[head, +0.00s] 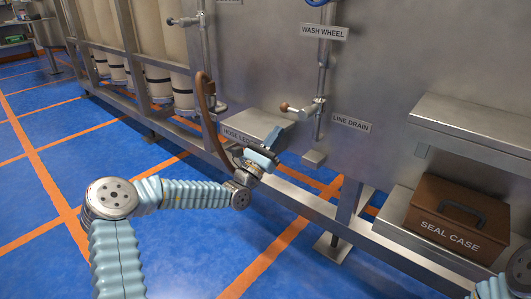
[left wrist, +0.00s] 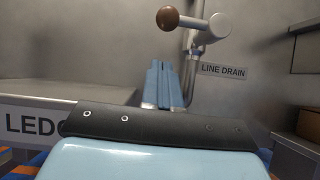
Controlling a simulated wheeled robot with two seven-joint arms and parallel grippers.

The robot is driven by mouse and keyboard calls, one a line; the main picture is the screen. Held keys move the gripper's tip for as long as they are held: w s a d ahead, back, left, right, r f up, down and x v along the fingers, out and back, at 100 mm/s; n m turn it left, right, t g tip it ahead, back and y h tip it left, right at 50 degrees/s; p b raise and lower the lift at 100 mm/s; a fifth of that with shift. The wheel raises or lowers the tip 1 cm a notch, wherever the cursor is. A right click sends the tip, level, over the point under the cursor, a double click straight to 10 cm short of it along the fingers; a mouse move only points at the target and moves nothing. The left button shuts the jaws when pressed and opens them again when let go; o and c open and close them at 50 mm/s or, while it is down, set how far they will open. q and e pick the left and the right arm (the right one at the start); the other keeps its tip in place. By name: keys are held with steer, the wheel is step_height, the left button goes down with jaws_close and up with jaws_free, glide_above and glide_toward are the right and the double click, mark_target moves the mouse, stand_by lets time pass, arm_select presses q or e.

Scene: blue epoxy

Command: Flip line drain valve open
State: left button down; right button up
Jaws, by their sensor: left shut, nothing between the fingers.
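The line drain valve (head: 312,106) sits on a vertical pipe on the steel panel. Its lever points left and ends in a brown ball knob (head: 284,107). The left wrist view shows the knob (left wrist: 167,17) and the pale valve hub (left wrist: 218,25) above and beyond my fingers. My left gripper (head: 273,138) is below and left of the valve, apart from the lever. Its blue fingers (left wrist: 163,83) are together and empty. My right gripper is out of view; only part of that arm shows at the lower right.
The LINE DRAIN label (head: 351,123) is right of the pipe. A hose ledge (head: 247,124) lies behind my left gripper, with a brown hose (head: 206,115) beside it. A brown seal case (head: 456,218) sits on a lower right shelf. A steel frame rail runs below.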

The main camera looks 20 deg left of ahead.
arm_select(q)
steer(key=shift+w+d+r, duration=0.1)
steer(key=shift+r, duration=0.85)
steer(key=shift+w+d+r, duration=0.1)
steer(key=shift+r, duration=0.85)
steer(key=shift+r, duration=0.1)
steer(key=shift+a+r+m+g+h, duration=0.15)
steer(key=shift+m+g+h, duration=0.15)
steer(key=shift+m+h, duration=0.35)
steer(key=shift+r+m+p, duration=0.1)
steer(key=shift+m+p, duration=0.15)
steer(key=shift+p, duration=0.05)
step_height(320, 180, up, 10)
steer(key=m+g+h+p, duration=0.35)
steer(key=m+g, duration=0.85)
steer(key=m, duration=1.1)
glide_above(295, 110)
steer(key=v, duration=0.3)
steer(key=shift+d+h, duration=0.3)
steer(key=shift+s+d, duration=0.1)
